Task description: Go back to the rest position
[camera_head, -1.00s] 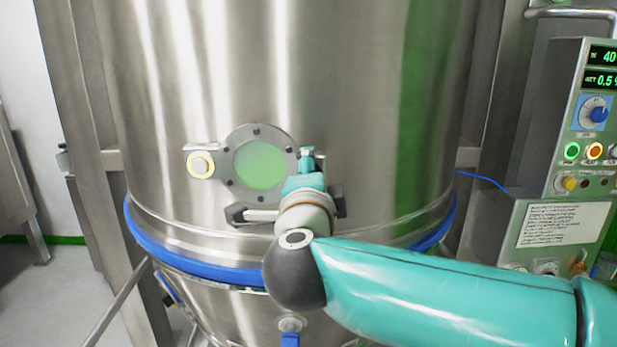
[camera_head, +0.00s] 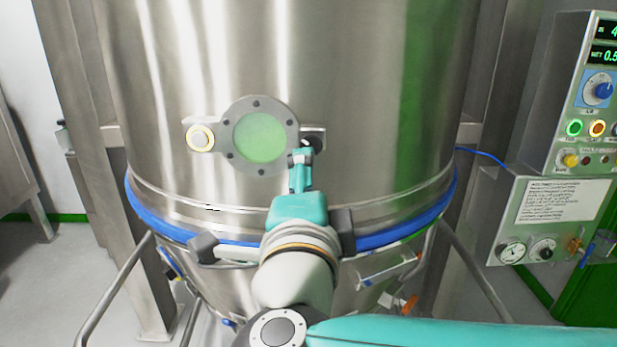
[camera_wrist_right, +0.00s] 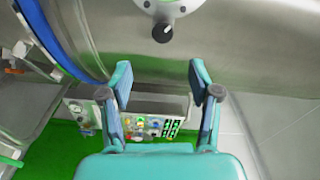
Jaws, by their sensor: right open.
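My right gripper (camera_head: 301,158) is in front of the steel vessel (camera_head: 380,90), just below and right of the round sight glass (camera_head: 259,138). In the head view its fingers overlap in line and their gap cannot be seen. In the right wrist view the two fingers of my right gripper (camera_wrist_right: 160,82) stand apart with nothing between them. A black knob (camera_wrist_right: 163,32) on a light round mount shows ahead of them, apart from the fingertips. My left gripper is not in view.
A blue clamp ring (camera_head: 400,226) runs around the vessel below the glass. A lamp (camera_head: 200,138) sits left of the glass. A control panel (camera_head: 590,120) with displays and a labelled gauge box (camera_head: 560,200) stand at the right. Steel bars (camera_head: 115,290) flank the vessel.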

